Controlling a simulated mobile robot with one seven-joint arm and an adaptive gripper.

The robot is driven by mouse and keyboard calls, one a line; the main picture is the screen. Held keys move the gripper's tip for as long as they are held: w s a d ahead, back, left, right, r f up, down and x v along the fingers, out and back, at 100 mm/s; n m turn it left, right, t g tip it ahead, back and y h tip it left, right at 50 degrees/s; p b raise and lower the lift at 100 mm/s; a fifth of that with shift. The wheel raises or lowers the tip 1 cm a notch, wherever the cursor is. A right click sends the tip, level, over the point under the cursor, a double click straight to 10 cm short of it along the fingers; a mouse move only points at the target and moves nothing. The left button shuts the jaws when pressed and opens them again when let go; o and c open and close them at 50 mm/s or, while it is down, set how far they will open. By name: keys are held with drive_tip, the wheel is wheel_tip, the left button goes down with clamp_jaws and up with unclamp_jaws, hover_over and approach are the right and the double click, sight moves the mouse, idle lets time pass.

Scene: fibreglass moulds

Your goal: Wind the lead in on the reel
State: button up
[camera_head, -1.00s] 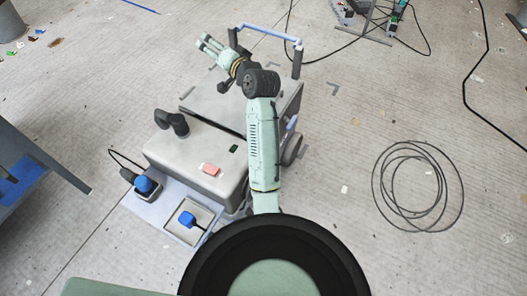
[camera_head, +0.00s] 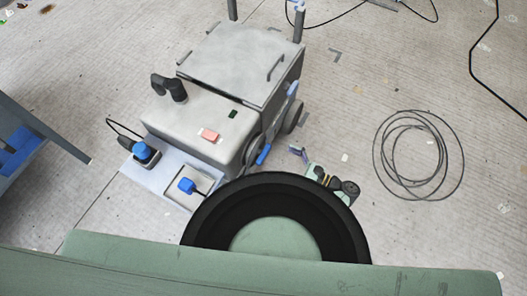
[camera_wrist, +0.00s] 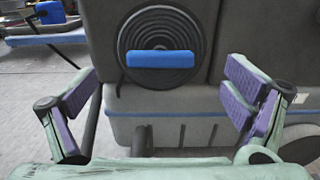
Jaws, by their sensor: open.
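The reel (camera_wrist: 160,25) is a dark grooved disc on the side of the grey machine (camera_wrist: 250,50), with a blue bar handle (camera_wrist: 160,59) across it. In the head view, the blue handle (camera_head: 264,154) shows low on the machine's right side, and the reel is seen edge-on. My gripper (camera_wrist: 160,85) is open and faces the reel, with the handle between its spread fingers but farther off. In the head view, my gripper (camera_head: 298,152) is just right of the handle, apart from it. A dark cable (camera_head: 418,155) lies in loops on the floor; its link to the reel is not visible.
A blue plug (camera_head: 187,185) lies on the machine's front tray, and another blue piece (camera_head: 142,150) is beside it. A table (camera_head: 35,135) stands at the left. A black wheel (camera_head: 293,117) sits behind the reel. Floor between machine and loops is mostly clear.

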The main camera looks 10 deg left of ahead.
sight(266, 155)
drive_tip(key=p+x, duration=0.1)
drive_tip(key=x, duration=0.7)
drive_tip(key=c, duration=1.7)
